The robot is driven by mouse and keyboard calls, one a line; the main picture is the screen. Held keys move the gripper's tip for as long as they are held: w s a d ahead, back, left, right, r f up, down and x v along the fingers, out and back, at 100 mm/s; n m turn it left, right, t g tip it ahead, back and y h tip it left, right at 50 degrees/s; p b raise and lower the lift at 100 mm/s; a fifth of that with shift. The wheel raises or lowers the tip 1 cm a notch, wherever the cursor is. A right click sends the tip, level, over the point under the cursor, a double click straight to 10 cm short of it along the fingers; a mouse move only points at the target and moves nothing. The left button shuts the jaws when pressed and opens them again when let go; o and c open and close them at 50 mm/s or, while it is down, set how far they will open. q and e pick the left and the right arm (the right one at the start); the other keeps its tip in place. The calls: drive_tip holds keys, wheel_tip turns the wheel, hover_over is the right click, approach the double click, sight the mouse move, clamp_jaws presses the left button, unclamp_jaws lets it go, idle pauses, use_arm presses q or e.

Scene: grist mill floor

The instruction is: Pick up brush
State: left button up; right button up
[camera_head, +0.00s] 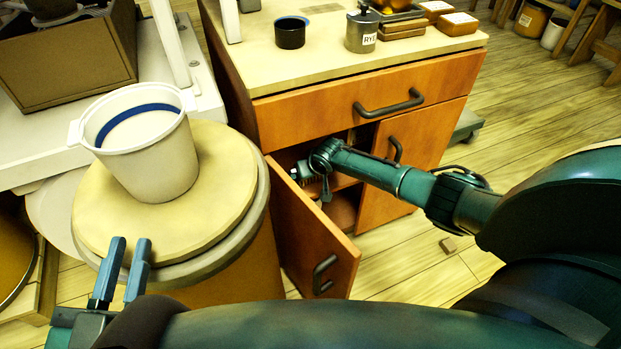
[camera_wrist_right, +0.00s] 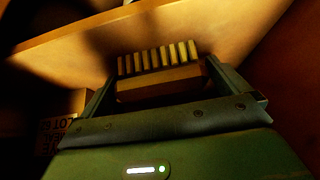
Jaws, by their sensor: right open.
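The brush (camera_wrist_right: 160,82) shows in the right wrist view as a wooden block with a row of pale bristle tufts. It lies inside the cabinet, between the fingers of my right gripper (camera_wrist_right: 160,72). Those fingers are apart, one on each side of the block; I cannot tell whether either touches it. In the head view my right arm reaches through the open left door of the orange cabinet (camera_head: 290,110), and the gripper end is partly hidden there. My left gripper (camera_head: 131,244) is open and empty, in front of the round barrel lid (camera_head: 225,215).
The open cabinet door (camera_head: 310,235) stands out below my right forearm. A white bucket (camera_head: 150,165) stands on the barrel lid. A black cup (camera_head: 290,36) and a grey canister (camera_head: 361,32) stand on the cabinet top. In the wrist view a shelf board (camera_wrist_right: 75,40) runs above the brush.

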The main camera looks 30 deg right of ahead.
drive_tip(key=shift+w+f, duration=0.2)
drive_tip(key=shift+c, duration=0.2)
drive_tip(key=c, duration=0.7)
drive_tip(key=shift+r+p, duration=0.4)
drive_tip(key=shift+p, duration=0.1)
use_arm(q)
drive_tip(key=shift+a+g+y+p, duration=1.2)
drive_tip(key=shift+y+p, duration=0.4)
drive_tip(key=shift+p, duration=2.75)
use_arm(e)
drive_tip(key=s+a, duration=0.1)
drive_tip(key=s, duration=1.7)
